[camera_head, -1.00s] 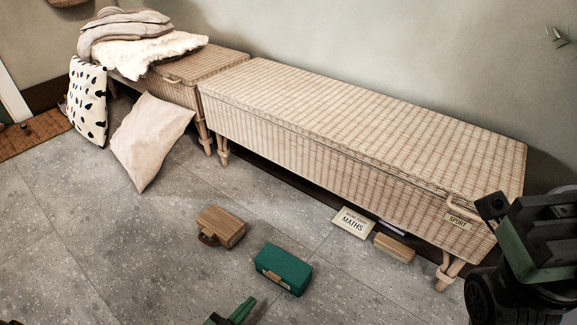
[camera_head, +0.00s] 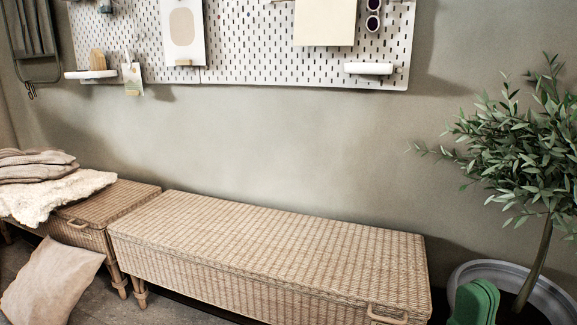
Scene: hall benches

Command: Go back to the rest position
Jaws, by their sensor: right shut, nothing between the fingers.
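My right gripper (camera_head: 474,302) shows at the bottom right as two green fingers side by side, shut and empty. It is in front of the potted plant and just right of the near end of the long wicker bench (camera_head: 270,245). The rest of my right arm is below the picture. My left gripper is not in view.
A leafy plant (camera_head: 535,160) stands in a grey pot (camera_head: 550,290) at the right. A second wicker bench (camera_head: 120,205) with a fleece (camera_head: 60,195) and folded blankets (camera_head: 35,165) is at the left. A pillow (camera_head: 52,282) leans on it. A pegboard (camera_head: 240,60) hangs above.

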